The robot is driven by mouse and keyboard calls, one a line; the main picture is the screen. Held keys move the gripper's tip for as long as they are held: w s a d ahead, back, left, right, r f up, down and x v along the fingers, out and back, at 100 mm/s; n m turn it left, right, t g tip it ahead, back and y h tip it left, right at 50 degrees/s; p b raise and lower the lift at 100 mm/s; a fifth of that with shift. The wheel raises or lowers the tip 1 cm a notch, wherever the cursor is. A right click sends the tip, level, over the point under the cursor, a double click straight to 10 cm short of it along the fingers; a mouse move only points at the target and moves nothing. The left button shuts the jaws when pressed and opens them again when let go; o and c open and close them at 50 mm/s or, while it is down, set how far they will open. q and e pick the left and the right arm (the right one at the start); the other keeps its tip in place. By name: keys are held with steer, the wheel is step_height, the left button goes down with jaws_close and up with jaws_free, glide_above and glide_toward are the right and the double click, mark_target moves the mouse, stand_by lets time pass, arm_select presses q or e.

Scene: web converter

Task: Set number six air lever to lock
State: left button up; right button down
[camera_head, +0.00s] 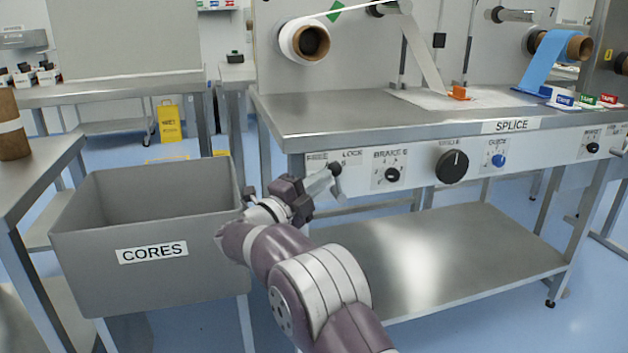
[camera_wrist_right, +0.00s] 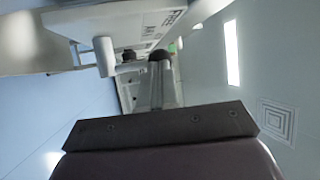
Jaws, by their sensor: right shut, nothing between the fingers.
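The air lever's FREE/LOCK label (camera_head: 352,157) is at the left end of the white panel under the steel bench top, with FREE on the left and LOCK on the right. My right gripper (camera_head: 334,172) is in front of this label, its fingers shut and empty. The fingers cover much of the lever, so its exact angle and any contact are unclear. In the right wrist view, my shut fingers (camera_wrist_right: 160,68) point toward the panel, and a pale cylinder (camera_wrist_right: 105,57), possibly the lever's handle, stands beside them. My left gripper is not in view.
The BRAKE 6 knob (camera_head: 392,175), a large black dial (camera_head: 452,166) and a blue knob (camera_head: 498,160) sit farther right on the panel. A grey CORES bin (camera_head: 150,285) stands left of my right arm. The lower shelf (camera_head: 470,245) is bare.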

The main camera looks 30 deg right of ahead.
steer(key=shift+s+d+r+m+g+y+p, duration=0.25)
steer(key=shift+d+r+m+y+p, duration=0.25)
steer(key=shift+d+y+p, duration=1.15)
steer(key=shift+s+d+r+m+g+y+p, duration=0.3)
steer(key=shift+m+y+p, duration=0.45)
steer(key=shift+p, duration=1.9)
steer(key=shift+s+d+r+m+g+y+p, duration=0.45)
steer(key=shift+d+y+p, duration=0.7)
steer(key=shift+p, duration=1)
steer(key=shift+w+f, duration=0.15)
steer(key=shift+w, duration=0.1)
